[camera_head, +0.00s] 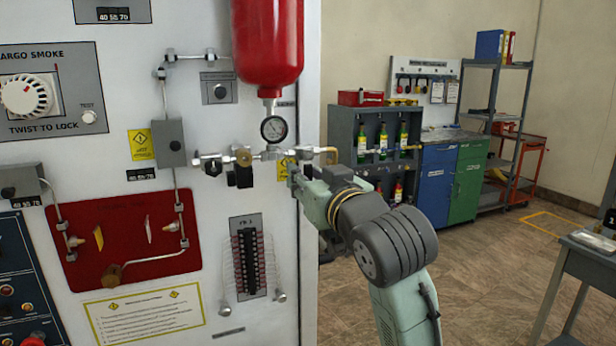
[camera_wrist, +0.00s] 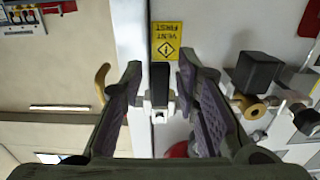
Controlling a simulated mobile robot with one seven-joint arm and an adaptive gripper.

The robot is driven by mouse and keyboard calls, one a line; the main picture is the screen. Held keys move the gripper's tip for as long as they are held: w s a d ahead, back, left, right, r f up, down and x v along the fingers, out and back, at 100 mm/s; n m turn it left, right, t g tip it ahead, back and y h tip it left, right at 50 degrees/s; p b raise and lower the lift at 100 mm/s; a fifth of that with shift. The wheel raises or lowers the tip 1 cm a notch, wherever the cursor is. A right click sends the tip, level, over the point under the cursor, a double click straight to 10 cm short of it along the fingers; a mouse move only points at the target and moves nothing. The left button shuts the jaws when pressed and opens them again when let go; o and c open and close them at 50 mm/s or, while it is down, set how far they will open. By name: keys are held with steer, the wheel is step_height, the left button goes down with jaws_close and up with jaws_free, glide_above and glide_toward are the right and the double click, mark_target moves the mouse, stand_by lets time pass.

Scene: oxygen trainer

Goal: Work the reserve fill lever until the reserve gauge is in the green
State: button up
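My gripper (camera_head: 300,178) is at the right edge of the white panel, by the pipe under the red bottle. In the wrist view my gripper (camera_wrist: 158,72) is open, with a black block on a pale metal stem (camera_wrist: 158,88) between its fingers and gaps on both sides. A round gauge (camera_head: 274,130) hangs below the red bottle (camera_head: 268,45); its reading is too small to tell. A bent metal lever with a brown grip (camera_head: 112,274) is on the red plate, left of and apart from my gripper. I cannot read which lever is labelled reserve fill.
A curved brass handle (camera_wrist: 102,78) lies just outside the left finger. A dark valve block (camera_wrist: 256,72) with a brass knob (camera_wrist: 251,106) is close to the right finger. A yellow "VENT FIRST" label (camera_wrist: 167,42) is behind the fingertips. Open floor (camera_head: 490,270) lies to the right.

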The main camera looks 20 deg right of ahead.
jaws_close()
steer(key=shift+d, duration=0.1)
stand_by(0.4)
steer(key=shift+d+r+n+b, duration=0.1)
steer(key=shift+d+n+b, duration=0.4)
steer(key=shift+n, duration=0.65)
steer(key=shift+d+r+n+b, duration=0.15)
steer(key=shift+n+b, duration=0.55)
steer(key=shift+n, duration=0.5)
steer(key=shift+d+r+n+b, duration=0.1)
steer(key=shift+d+n+b, duration=0.4)
steer(key=shift+n, duration=0.65)
steer(key=shift+a, duration=0.1)
steer(key=shift+o, duration=1)
jaws_free()
